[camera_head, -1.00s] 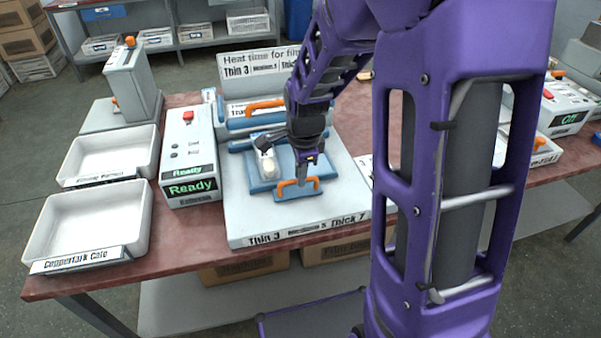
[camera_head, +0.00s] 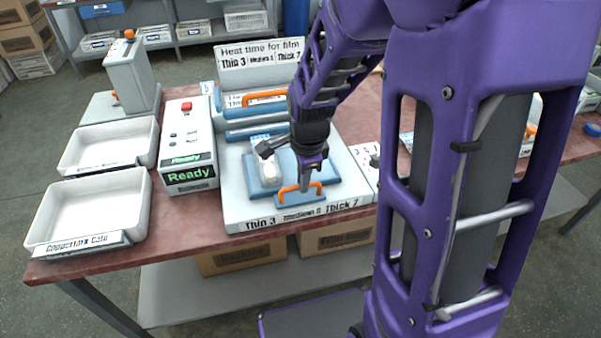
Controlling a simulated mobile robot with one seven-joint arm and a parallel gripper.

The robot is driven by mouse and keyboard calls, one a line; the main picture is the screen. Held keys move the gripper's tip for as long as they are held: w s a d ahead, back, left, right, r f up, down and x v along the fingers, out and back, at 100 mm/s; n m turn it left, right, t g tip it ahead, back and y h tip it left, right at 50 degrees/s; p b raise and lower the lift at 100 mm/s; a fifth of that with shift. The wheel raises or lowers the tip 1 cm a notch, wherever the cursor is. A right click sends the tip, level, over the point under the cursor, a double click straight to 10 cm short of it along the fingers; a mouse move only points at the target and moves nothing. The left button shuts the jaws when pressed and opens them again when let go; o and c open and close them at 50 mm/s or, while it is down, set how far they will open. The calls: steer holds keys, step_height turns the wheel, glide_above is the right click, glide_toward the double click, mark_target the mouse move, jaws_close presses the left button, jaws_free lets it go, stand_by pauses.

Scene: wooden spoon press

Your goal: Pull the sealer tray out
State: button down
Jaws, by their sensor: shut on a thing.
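The sealer tray (camera_head: 261,186) is a flat blue plate with a front bar and an orange handle (camera_head: 287,190). It lies on the pale sealer base (camera_head: 235,208), its front bar close to the base's lettered front edge. A small white item (camera_head: 271,172) sits on the tray, partly hidden by a dark piece by my wrist. My gripper (camera_head: 307,184) points down from above and is shut on the orange handle. The fingertips are small and partly hidden. Behind the tray is the sealer's blue upper part with another orange handle (camera_head: 263,97).
A control box (camera_head: 187,150) reading "Ready" stands left of the sealer. Two white bins (camera_head: 90,212) are further left, with a grey press (camera_head: 130,80) behind. My arm hides much of the right side. Cardboard boxes (camera_head: 240,257) sit under the table's front edge (camera_head: 150,262).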

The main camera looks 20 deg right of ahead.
steer(key=shift+s, duration=0.45)
steer(key=shift+f, duration=0.1)
steer(key=c, duration=0.9)
jaws_free()
steer(key=shift+s, duration=0.1)
steer(key=shift+r, duration=0.2)
